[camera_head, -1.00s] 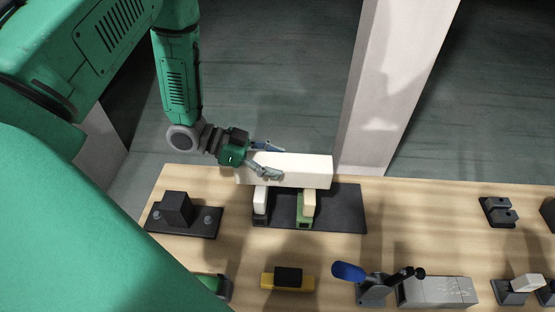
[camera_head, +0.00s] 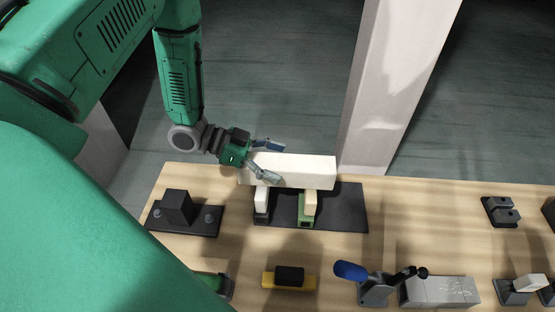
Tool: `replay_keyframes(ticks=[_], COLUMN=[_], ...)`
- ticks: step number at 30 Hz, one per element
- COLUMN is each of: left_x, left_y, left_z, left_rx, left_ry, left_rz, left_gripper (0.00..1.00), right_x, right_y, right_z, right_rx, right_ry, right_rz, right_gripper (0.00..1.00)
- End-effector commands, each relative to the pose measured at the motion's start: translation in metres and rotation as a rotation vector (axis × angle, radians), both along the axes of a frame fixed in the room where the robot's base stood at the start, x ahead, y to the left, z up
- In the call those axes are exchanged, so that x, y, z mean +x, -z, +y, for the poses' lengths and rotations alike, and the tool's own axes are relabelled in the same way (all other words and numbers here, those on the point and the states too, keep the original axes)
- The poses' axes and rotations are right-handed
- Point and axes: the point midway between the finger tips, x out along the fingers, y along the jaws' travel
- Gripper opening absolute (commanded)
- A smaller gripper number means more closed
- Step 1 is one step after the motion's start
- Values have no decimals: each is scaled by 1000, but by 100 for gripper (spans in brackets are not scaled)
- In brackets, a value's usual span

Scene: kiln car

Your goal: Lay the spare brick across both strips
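The long cream brick (camera_head: 305,172) lies crosswise over the far ends of two cream strips. The left strip (camera_head: 262,197) sits on a dark holder and the right strip (camera_head: 310,202) on a green holder. The brick appears to rest on both and hides their far ends. My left gripper (camera_head: 266,160) is at the brick's left end, its fingers spread apart, one beyond the brick and one on the near side. The far finger looks clear of the brick; whether the near finger touches is unclear. My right gripper is not in view.
The holders stand on a dark plate (camera_head: 345,210) on the wooden table (camera_head: 410,225). A dark block fixture (camera_head: 178,210) is at left. A yellow and black piece (camera_head: 289,278), a blue-handled clamp (camera_head: 350,271) and a grey block (camera_head: 440,290) are in front. A pale column (camera_head: 395,80) rises behind.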

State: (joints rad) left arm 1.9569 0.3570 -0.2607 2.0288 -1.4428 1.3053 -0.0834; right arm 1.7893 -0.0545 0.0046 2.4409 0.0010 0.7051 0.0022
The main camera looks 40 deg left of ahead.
Motion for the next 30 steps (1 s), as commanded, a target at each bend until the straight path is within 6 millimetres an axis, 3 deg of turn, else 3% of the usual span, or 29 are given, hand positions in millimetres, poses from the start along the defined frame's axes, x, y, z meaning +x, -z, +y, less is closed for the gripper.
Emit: replay_keyframes(ticks=[14,30], left_x=[-1,-9], left_y=[1,-7], left_z=[-1,15], left_rx=[2,0], left_ry=[0,0], left_rz=[4,1], left_gripper=[73,73], right_x=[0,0], right_y=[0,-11], right_z=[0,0], right_rx=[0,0], right_ry=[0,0], right_rz=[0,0], right_gripper=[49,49])
